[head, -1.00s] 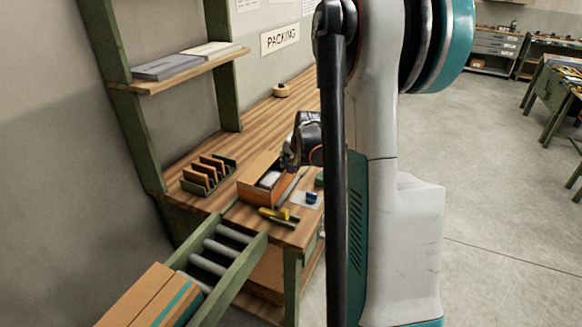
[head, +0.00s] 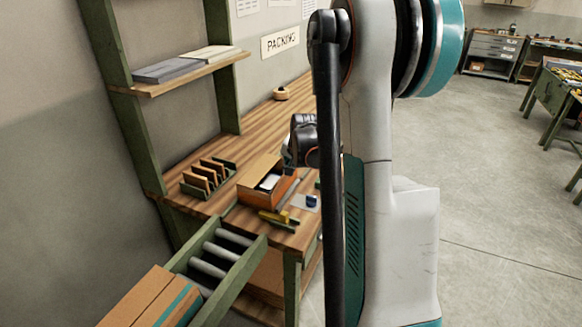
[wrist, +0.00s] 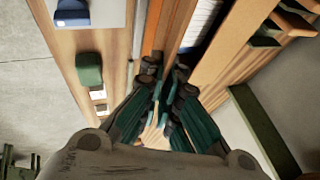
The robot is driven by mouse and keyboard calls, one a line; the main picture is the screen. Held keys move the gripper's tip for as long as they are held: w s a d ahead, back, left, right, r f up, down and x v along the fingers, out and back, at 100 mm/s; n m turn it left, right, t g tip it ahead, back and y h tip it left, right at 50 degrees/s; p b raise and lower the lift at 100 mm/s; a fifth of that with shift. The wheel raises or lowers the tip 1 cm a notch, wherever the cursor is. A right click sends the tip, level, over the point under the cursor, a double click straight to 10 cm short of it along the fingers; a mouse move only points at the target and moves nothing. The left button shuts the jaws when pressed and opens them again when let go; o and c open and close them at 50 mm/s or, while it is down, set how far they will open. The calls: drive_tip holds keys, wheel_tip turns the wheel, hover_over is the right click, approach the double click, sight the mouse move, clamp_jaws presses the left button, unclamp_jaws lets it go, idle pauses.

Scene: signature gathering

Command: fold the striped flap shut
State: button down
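An open cardboard box (head: 262,196) stands on the wooden bench with pale contents inside. One flap (head: 260,167) stands up at its far left side. In the wrist view, a long orange-brown strip of the box (wrist: 168,30) runs up from my fingertips, with the pale contents (wrist: 203,22) to its right. I cannot make out stripes on any flap. My gripper (wrist: 165,70) has its fingers drawn together, with nothing visibly held, over this side of the box. Whether it touches the box is unclear. In the head view my arm hides the fingertips.
A rack of brown dividers (head: 208,176) stands left of the box. A yellow tool (head: 277,217) and a dark blue item on a pale sheet (head: 311,201) lie in front and right. A roller conveyor (head: 225,250) holds another box at lower left.

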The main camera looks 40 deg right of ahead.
drive_tip(key=g, duration=0.1)
drive_tip(key=w+g, duration=0.1)
drive_tip(key=w+g+h+p, duration=0.1)
drive_tip(key=shift+a+r+n, duration=0.3)
drive_tip(key=shift+a+n, duration=0.1)
drive_tip(key=w+g+h, duration=0.1)
drive_tip(key=g, duration=0.1)
drive_tip(key=w+a+f+n+g+h+b, duration=0.1)
drive_tip(key=g, duration=0.2)
drive_tip(key=w+g+h+b, duration=0.1)
drive_tip(key=g, duration=0.2)
drive_tip(key=shift+w+a+f+n+h, duration=0.3)
drive_tip(key=shift+w+f+n+h, duration=0.05)
drive_tip(key=shift+f+n+h, duration=0.05)
drive_tip(key=shift+w+a+f+n+g+h+b, duration=0.1)
drive_tip(key=shift+w+f+n+g+h+b, duration=0.15)
drive_tip(key=shift+g+h+b, duration=0.35)
drive_tip(key=shift+w+a+f+n+g+h+b, duration=0.1)
drive_tip(key=shift+w+f+n+g+h+b, duration=0.15)
drive_tip(key=shift+g+b, duration=0.4)
drive_tip(key=shift+g, duration=0.35)
drive_tip(key=c, duration=1.8)
unclamp_jaws()
drive_tip(key=shift+c, duration=0.2)
